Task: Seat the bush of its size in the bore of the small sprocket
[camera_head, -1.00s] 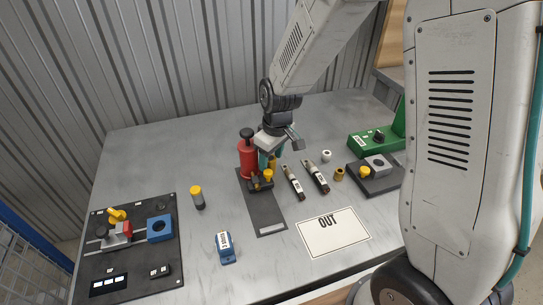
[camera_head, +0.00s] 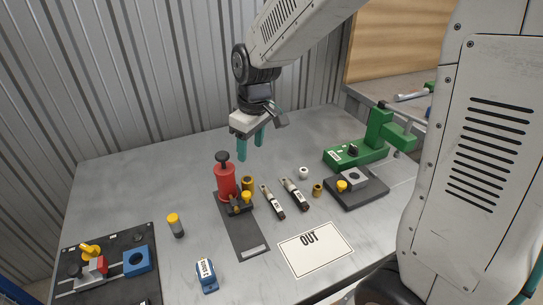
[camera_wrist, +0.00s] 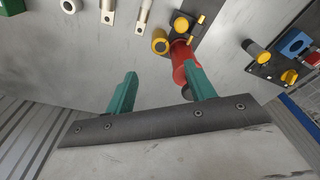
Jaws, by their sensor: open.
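My gripper (camera_head: 250,150) is open and empty, raised above the back of the bench behind the red cylinder. In the wrist view its two green fingers (camera_wrist: 161,72) stand apart with bare bench between them. A brass bush with a dark hole (camera_head: 247,183) stands beside the red cylinder; it also shows in the wrist view (camera_wrist: 160,42), beyond the fingertips. A smaller brass bush (camera_head: 317,190) and a white ring (camera_head: 303,173) stand to the right. I cannot make out a toothed sprocket. A grey bored block (camera_head: 354,179) sits on the dark fixture at right.
The red cylinder (camera_head: 225,182) stands on a dark plate with yellow knobs. Two slim tools (camera_head: 293,194) lie beside it. A green press (camera_head: 372,140) is at back right. The back left is clear.

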